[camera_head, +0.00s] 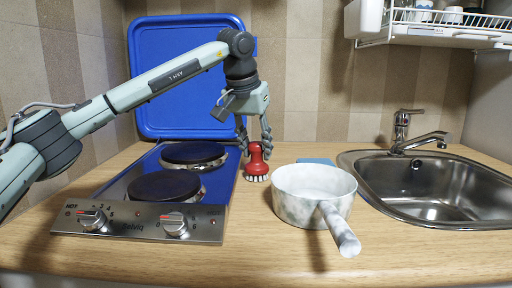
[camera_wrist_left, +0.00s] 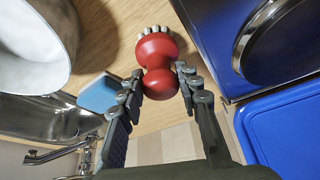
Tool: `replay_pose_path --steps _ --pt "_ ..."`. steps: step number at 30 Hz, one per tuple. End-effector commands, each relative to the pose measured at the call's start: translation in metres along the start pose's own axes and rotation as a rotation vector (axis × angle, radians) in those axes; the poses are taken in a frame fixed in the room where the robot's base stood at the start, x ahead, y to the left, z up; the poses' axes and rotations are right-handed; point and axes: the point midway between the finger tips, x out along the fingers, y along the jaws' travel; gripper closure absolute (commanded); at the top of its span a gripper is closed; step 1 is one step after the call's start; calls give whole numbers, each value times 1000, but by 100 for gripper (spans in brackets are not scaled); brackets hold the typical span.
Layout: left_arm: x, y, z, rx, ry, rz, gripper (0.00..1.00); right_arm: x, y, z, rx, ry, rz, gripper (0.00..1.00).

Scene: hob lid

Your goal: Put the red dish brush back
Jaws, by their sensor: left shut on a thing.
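The red dish brush (camera_head: 257,166) is upright, bristles down, between the hob and the pot. It also shows in the left wrist view (camera_wrist_left: 157,52), its pale bristles pointing away from the gripper. My left gripper (camera_head: 256,149) comes down from above and is shut on the brush's red knob, with a finger on each side. I cannot tell whether the bristles touch the counter or are slightly above it. My right gripper is in neither view.
A white pot (camera_head: 306,193) stands right of the brush, its handle pointing forward. A blue sponge (camera_wrist_left: 98,92) lies behind it. The hob (camera_head: 140,224) is left, its blue lid (camera_head: 180,50) raised. The sink (camera_head: 430,185) is right, below a dish rack (camera_head: 440,28). The front counter is clear.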

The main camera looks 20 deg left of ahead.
Motion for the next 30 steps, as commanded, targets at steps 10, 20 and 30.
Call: replay_pose_path --steps 10,20,30 --pt "3 0 1 0 2 0 98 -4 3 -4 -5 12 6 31" --pt "3 0 1 0 2 0 46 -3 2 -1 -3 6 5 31" --pt "-17 0 -1 0 5 1 46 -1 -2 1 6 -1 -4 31"
